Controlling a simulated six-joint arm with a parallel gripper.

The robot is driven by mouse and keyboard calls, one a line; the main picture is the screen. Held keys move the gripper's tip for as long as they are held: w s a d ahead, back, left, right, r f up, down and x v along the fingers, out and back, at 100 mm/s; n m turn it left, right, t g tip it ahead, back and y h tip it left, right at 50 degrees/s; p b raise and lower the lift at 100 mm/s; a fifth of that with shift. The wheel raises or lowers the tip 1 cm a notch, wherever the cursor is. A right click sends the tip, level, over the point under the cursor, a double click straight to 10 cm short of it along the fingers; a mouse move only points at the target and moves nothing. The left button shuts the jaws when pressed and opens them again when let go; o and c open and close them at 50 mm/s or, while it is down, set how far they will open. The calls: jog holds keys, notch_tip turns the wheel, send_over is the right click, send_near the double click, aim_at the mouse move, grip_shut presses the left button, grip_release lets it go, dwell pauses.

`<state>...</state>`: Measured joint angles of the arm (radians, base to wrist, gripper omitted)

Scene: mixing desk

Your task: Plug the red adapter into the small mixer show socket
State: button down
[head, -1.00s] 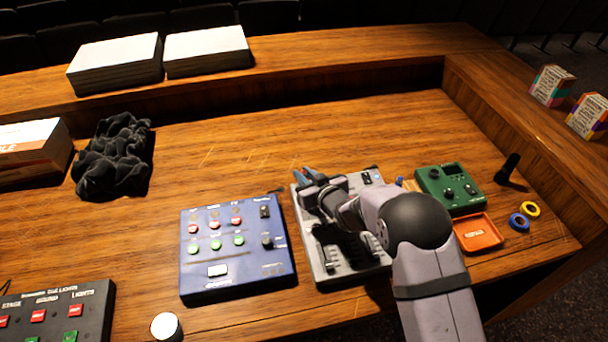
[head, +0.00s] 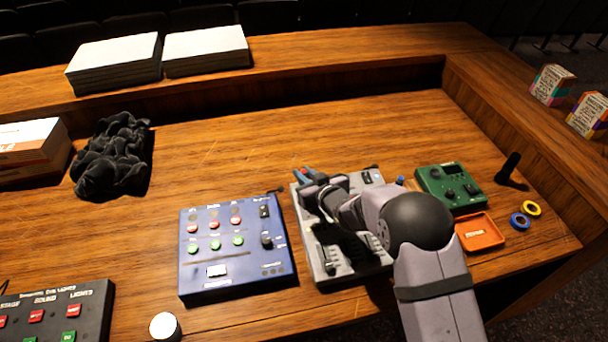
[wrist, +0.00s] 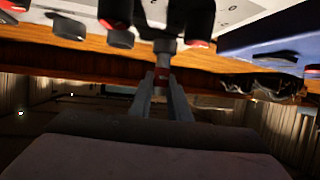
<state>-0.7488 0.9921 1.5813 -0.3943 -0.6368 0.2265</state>
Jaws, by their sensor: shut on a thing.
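My gripper (wrist: 162,88) is shut on the red adapter (wrist: 162,73), of which a small red part shows between the fingertips in the wrist view. A grey cylindrical part lies directly beyond it, against the mixer; I cannot tell whether it is seated in a socket. In the head view my gripper (head: 303,174) is at the back left corner of the grey mixer (head: 328,270), which has faders. My arm covers much of this mixer. The show socket itself cannot be made out. Dark knob-like parts with red edges (wrist: 190,18) stand near the adapter in the wrist view.
A blue panel (head: 235,250) stands close left of the grey mixer. A green box (head: 450,188), an orange tray (head: 480,234) and tape rolls (head: 519,222) are on the right. A black cloth (head: 113,155) lies at the left. The desk behind the mixer is clear.

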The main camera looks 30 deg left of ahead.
jog(key=shift+f+b, duration=0.55)
jog(key=shift+f, duration=0.1)
dwell(0.4)
jog(key=c, duration=1.9)
grip_release()
jog(key=shift+c, duration=0.2)
jog(key=shift+s+d+r, duration=0.1)
jog(key=shift+p+v, duration=0.7)
jog(key=shift+v, duration=0.45)
jog(key=shift+p+v, duration=1.7)
jog(key=shift+v, duration=2.5)
